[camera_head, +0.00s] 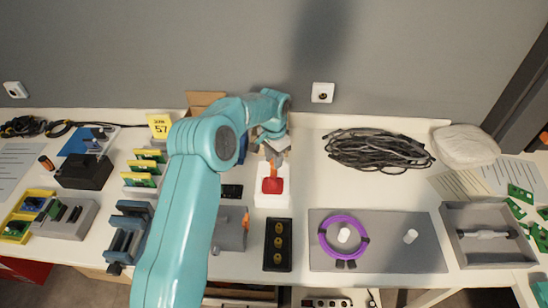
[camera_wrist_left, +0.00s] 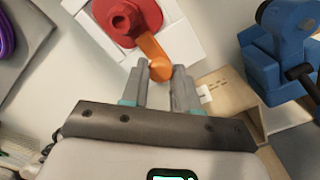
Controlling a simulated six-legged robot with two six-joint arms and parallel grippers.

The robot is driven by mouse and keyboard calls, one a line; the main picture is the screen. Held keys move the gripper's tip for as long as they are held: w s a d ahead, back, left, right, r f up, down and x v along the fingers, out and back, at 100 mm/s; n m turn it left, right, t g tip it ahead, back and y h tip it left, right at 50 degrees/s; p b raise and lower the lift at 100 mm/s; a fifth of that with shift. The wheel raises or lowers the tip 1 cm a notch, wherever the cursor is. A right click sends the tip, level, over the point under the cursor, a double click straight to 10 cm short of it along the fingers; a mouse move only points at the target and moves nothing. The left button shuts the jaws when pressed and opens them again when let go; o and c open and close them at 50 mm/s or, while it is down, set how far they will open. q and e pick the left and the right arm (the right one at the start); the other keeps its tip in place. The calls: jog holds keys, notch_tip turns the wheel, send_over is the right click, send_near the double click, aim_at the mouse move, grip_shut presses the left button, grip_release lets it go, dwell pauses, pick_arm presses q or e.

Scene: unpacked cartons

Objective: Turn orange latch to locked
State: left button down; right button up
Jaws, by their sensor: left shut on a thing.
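The orange latch (camera_wrist_left: 155,56) is a lever that runs from a red round hub (camera_wrist_left: 122,22) on a white block (camera_wrist_left: 92,20). In the head view the white block (camera_head: 273,200) stands mid-table with the red hub (camera_head: 272,186) on top, and the orange latch (camera_head: 273,168) points toward the back wall. My left gripper (camera_wrist_left: 160,78) is shut on the free end of the latch, one finger on each side. In the head view my left gripper (camera_head: 276,152) reaches down at the block's far side. My right gripper is not in view.
A cardboard box (camera_wrist_left: 232,102) and a blue device (camera_wrist_left: 280,50) stand close to my left gripper. A black three-hole block (camera_head: 278,245) lies in front of the white block. A purple ring (camera_head: 323,238) lies on a grey mat (camera_head: 385,258) to the right.

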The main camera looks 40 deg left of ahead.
pick_arm(q)
jog(key=shift+s+f, duration=0.1)
jog(key=shift+s, duration=0.05)
jog(key=c, duration=0.8)
grip_release()
jog(key=shift+c, duration=0.2)
jog(key=shift+r, duration=0.4)
notch_tip(320, 180, up, 16)
jog(key=shift+f+p, duration=0.2)
jog(key=shift+p, duration=0.2)
